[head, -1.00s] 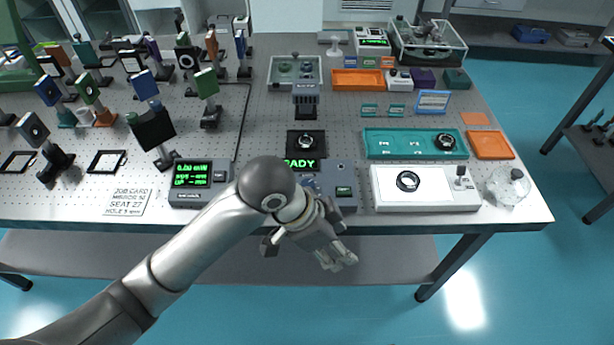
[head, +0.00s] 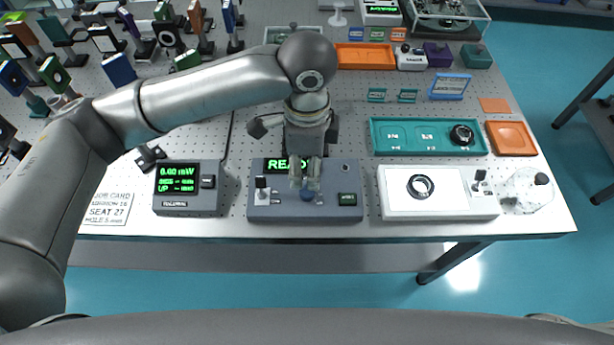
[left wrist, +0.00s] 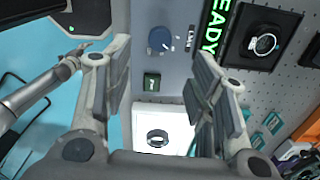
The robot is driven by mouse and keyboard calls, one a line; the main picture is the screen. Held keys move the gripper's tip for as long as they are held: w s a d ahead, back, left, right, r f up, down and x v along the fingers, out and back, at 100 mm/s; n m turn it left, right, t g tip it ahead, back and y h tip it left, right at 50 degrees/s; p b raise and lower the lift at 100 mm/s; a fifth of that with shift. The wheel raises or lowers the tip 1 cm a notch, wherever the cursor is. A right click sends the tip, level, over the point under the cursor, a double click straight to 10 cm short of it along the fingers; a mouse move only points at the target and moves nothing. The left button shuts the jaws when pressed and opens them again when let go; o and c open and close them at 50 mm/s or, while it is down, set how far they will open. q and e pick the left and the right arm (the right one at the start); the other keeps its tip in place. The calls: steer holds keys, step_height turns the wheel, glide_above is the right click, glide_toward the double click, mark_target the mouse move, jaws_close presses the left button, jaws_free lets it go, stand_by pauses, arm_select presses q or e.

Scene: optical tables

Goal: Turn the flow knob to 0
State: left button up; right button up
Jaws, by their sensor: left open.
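The flow knob (head: 306,194) is a small blue round knob on top of a grey control box (head: 264,209) with a green READY display. It shows clearly in the left wrist view (left wrist: 160,40), with a small white label beside it. I cannot read its setting. My left gripper (head: 305,182) points down over the box, its fingertips close to the knob in the head view and partly covering the display. In the left wrist view its fingers (left wrist: 161,62) are apart, with the knob seen between and beyond them, not gripped. My right gripper is not visible.
A power meter (head: 187,207) stands to the left, a white device (head: 450,206) to the right. A teal tray (head: 429,153) lies behind the white device.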

mark_target(307, 191)
arm_select(q)
step_height(307, 191, down, 9)
steer(key=shift+f+p, duration=0.2)
steer(key=shift+p, duration=0.25)
steer(key=c, duration=1)
